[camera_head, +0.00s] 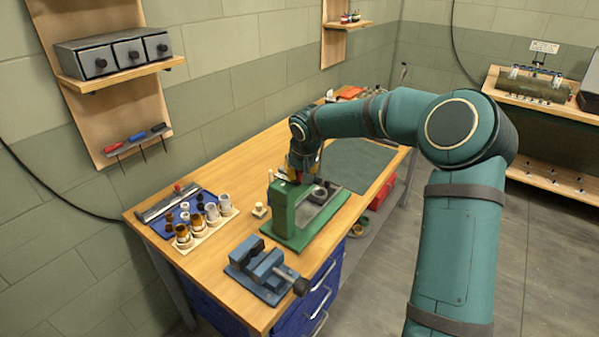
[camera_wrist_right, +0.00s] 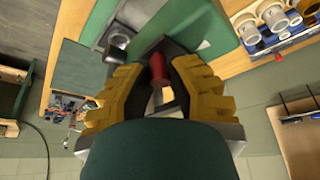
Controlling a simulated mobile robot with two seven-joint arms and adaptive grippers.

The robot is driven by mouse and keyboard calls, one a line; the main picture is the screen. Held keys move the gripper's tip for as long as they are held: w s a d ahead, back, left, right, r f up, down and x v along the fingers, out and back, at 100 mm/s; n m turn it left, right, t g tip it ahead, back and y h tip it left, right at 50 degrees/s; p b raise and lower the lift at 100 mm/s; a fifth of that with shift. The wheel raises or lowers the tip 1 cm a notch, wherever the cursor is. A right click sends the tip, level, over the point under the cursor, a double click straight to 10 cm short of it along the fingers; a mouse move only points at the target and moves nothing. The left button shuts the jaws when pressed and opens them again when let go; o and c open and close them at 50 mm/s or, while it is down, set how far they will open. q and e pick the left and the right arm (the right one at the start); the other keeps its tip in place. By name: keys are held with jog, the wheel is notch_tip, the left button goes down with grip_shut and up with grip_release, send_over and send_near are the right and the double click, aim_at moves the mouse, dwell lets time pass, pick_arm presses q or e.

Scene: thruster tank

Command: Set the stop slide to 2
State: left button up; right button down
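A green bench device (camera_head: 284,208) with an upright body and a grey bed stands on the workbench. In the wrist view its green top (camera_wrist_right: 190,22) lies beyond my right gripper. A red handle (camera_wrist_right: 157,72) stands between the dark inner faces of my right gripper (camera_wrist_right: 160,75), whose yellow fingers curve in from both sides. I cannot tell whether they press on it. In the head view the right gripper (camera_head: 303,168) is at the top of the device and hides part of it. The stop slide's scale and setting cannot be read. My left gripper is not in view.
A blue vise (camera_head: 262,268) stands at the bench's front edge. A blue tray (camera_head: 165,222) and a pale rack (camera_head: 205,228) with several cups are to the left. A green-grey mat (camera_head: 360,165) lies behind the device. My right arm crosses above the bench's right side.

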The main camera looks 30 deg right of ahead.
jog(key=shift+s+d+b, duration=0.35)
jog(key=shift+s+b, duration=0.1)
jog(key=shift+s, duration=0.45)
jog(key=c, duration=0.9)
grip_release()
jog(key=shift+w, duration=0.1)
jog(key=shift+o, duration=0.2)
jog(key=v, duration=1.2)
